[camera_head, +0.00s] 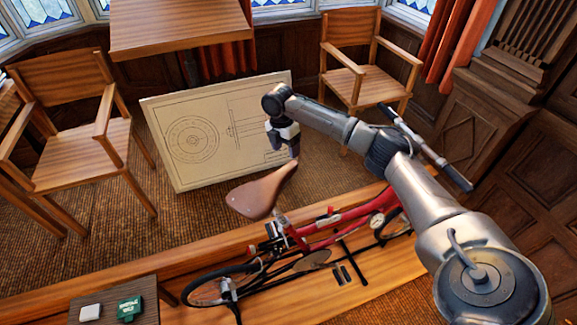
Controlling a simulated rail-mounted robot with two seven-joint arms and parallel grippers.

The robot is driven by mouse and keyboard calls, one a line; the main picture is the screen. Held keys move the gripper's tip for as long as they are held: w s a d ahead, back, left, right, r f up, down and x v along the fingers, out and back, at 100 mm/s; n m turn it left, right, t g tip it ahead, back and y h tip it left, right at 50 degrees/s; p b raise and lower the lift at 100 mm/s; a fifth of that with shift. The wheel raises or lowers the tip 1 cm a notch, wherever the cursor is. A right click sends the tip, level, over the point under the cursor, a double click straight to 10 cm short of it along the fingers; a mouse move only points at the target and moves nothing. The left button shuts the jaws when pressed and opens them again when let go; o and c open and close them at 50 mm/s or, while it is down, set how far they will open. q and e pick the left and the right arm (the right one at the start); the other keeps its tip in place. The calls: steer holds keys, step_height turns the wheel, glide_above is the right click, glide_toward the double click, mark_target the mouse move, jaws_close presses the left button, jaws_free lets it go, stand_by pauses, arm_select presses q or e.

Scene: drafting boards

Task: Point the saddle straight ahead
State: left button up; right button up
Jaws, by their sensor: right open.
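A brown saddle (257,196) tops a red bicycle (335,222) in the middle of the camera_head view. Its wide rear lies at lower left and its narrow nose points up and right. The bicycle's frame runs at a flatter angle toward the handlebar (425,148) at right, so the nose looks turned away from that line. My right gripper (289,150) is open and hangs at the saddle's nose. I cannot tell whether it touches the nose. My right arm hides part of the handlebar and front of the bicycle. My left gripper is not in view.
A large drafting board (215,110) leans behind the saddle. Wooden chairs stand at left (85,155) and back right (357,80). A small dark table (112,300) with a white block (90,312) and a green box (129,309) is at front left. Dark panelling closes the right.

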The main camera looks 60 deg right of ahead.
mark_target(288, 167)
steer(key=f, duration=0.2)
steer(key=s+f, duration=0.1)
steer(key=f, duration=0.2)
steer(key=f+p, duration=0.1)
steer(key=f, duration=0.2)
steer(key=shift+s+a+f, duration=0.1)
steer(key=shift+s, duration=0.05)
steer(key=c, duration=1.2)
steer(key=shift+a, duration=0.1)
jaws_close()
